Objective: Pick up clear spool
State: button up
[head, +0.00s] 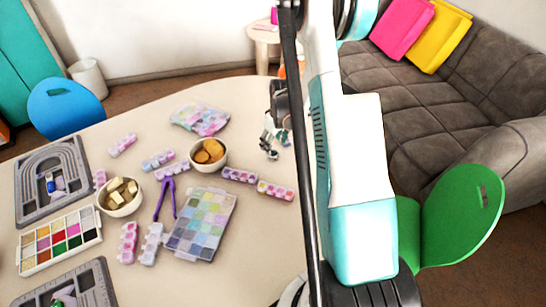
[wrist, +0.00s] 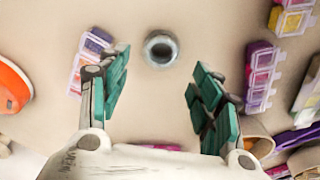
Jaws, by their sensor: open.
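A small round spool with a grey, clear-looking rim and dark centre (wrist: 161,48) stands on the pale table in the wrist view, seen from above. My gripper (wrist: 158,80) is open and empty. Its two green-padded fingers point down toward the table, and the spool appears just beyond the gap between them, apart from both. In the head view my gripper (head: 268,148) hangs over the table's right part, partly hidden by my arm. I cannot make out the spool there.
Purple bead boxes (wrist: 262,75) lie right of the fingers, another bead box (wrist: 90,50) by the left finger. An orange object (wrist: 12,86) is at far left. Bowls (head: 209,158), a palette (head: 203,222) and grey bead boards (head: 32,206) fill the table's left.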

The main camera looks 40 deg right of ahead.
aim_at(273, 151)
notch_tip(273, 151, down, 5)
jog(key=shift+w+f+b, duration=0.1)
jog(key=shift+f+b, duration=0.05)
jog(key=shift+b, duration=0.95)
jog(key=c, duration=0.8)
